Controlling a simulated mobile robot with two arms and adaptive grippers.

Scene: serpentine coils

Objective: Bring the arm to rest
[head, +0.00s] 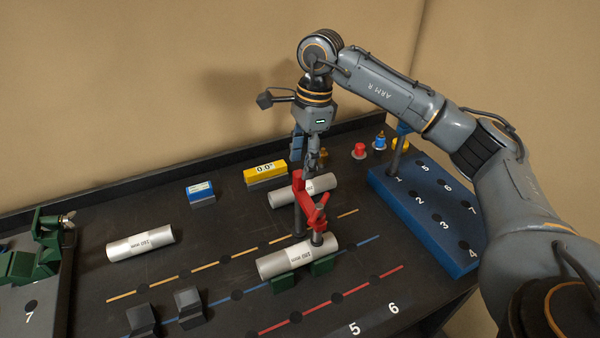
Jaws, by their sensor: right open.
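My right arm, marked ARM R, comes in from the right and bends down over the dark table. Its gripper (306,160) points downward with its fingers apart and appears empty. It hangs above or behind a red clamp (299,205), whose top overlaps the fingertips in the picture. I cannot tell whether they touch. A grey cylinder (280,262) lies under the clamp's screw on green supports (284,284). A second grey cylinder (330,186) lies behind the clamp, partly hidden. A third cylinder (139,243) lies to the left. My left gripper is out of view.
A blue block with numbered holes (425,222) stands at right, under my arm. A yellow gauge box (265,173) and a blue box (200,193) stand at the back. Red (360,150) and blue (380,141) small parts stand behind. A green vise (40,250) is at left.

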